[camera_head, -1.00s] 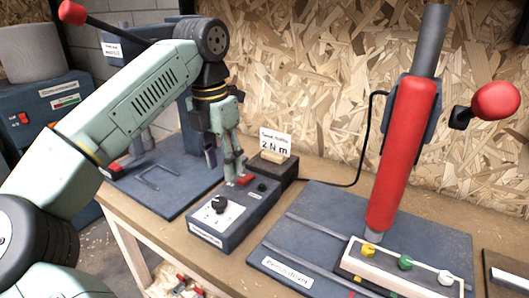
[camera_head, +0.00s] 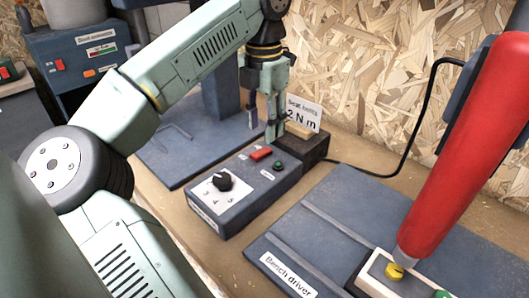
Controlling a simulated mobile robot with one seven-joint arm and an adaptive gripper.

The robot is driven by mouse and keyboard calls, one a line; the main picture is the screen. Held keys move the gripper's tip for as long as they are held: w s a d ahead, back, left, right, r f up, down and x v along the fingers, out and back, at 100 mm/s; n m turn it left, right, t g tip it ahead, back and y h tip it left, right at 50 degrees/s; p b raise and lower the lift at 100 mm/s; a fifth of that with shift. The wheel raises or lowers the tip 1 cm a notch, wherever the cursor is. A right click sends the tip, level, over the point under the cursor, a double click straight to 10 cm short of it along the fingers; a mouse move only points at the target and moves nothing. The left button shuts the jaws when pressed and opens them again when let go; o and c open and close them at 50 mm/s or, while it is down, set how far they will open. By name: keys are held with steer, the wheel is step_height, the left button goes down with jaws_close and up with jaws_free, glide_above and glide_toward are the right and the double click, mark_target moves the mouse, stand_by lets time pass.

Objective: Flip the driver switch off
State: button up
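The driver's control box (camera_head: 245,205) is dark blue-grey and sits on the bench. A red rocker switch (camera_head: 261,154) is on its top, near the far end; which way it is tipped is too small to tell. My gripper (camera_head: 263,135) points down just behind the red switch, near the box's far end. Its two fingers look apart with nothing between them. Whether a fingertip touches the box is unclear. The red bench driver (camera_head: 470,150) hangs at the right, its tip over a light strip with a yellow knob.
A black dial (camera_head: 222,181) and a dark green lamp or button (camera_head: 278,165) are also on the box. A sign reading "2 N m" (camera_head: 303,112) stands behind it. A black cable (camera_head: 405,150) runs to the right. A blue base plate (camera_head: 325,235) lies right of the box.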

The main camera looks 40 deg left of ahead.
mark_target(264, 150)
step_height(264, 150, down, 6)
steer(key=b, duration=0.3)
steer(key=shift+b, duration=0.35)
jaws_close()
